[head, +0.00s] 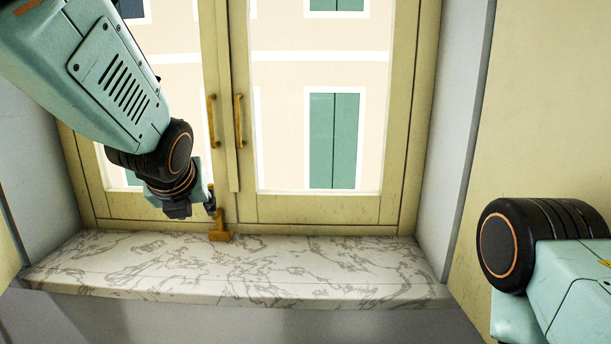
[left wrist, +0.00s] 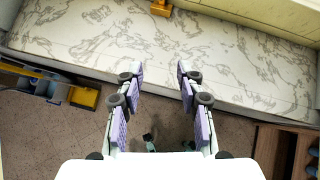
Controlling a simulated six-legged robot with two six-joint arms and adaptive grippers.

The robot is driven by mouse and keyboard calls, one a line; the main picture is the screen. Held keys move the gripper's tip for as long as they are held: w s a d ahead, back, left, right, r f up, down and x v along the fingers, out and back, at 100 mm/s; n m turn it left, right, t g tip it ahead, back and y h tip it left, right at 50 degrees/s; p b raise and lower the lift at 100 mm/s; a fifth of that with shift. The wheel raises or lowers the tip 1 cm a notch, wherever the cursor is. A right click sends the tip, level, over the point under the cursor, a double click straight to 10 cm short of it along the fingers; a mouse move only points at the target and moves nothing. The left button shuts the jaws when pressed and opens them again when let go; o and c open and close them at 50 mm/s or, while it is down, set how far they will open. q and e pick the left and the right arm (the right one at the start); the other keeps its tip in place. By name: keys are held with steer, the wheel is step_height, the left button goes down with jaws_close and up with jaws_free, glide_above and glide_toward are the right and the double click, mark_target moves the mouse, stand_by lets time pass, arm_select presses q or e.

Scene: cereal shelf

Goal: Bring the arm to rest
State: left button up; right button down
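My left arm (head: 115,85) comes in from the upper left and hangs down in front of the window. My left gripper (head: 211,200) is mostly hidden behind its own wrist in the head view. In the left wrist view the left gripper (left wrist: 160,74) shows with its two purple-padded fingers apart and nothing between them. It is above the front edge of the marble sill and the floor. My right arm (head: 545,245) shows only in part at the right edge. Its gripper is out of the frame.
A marble sill (head: 300,270) runs below the closed window (head: 320,213). A yellow latch (head: 219,232) stands at the sill's back; it also shows in the left wrist view (left wrist: 160,7). A wooden shelf unit (left wrist: 275,150) stands at the lower right there. The sill is otherwise bare.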

arm_select(q)
steer(key=s+a+f+n+g+h+b, duration=0.15)
steer(key=s+f+n, duration=0.45)
steer(key=f+n, duration=0.9)
steer(key=s+a+f+n+b, duration=0.1)
steer(key=s+f+n+b, duration=0.35)
steer(key=f+n, duration=1)
steer(key=s+f+n+g+b, duration=0.1)
steer(key=s+f+n+g, duration=0.1)
steer(key=s+f, duration=0.8)
steer(key=s+a+f+n+g+b, duration=0.1)
steer(key=s+f+g, duration=0.4)
steer(key=s+f, duration=0.6)
steer(key=s+n+b, duration=0.1)
steer(key=s, duration=0.6)
steer(key=shift+s+f+b, duration=0.2)
steer(key=shift+f+b, duration=0.05)
steer(key=shift+b, duration=0.05)
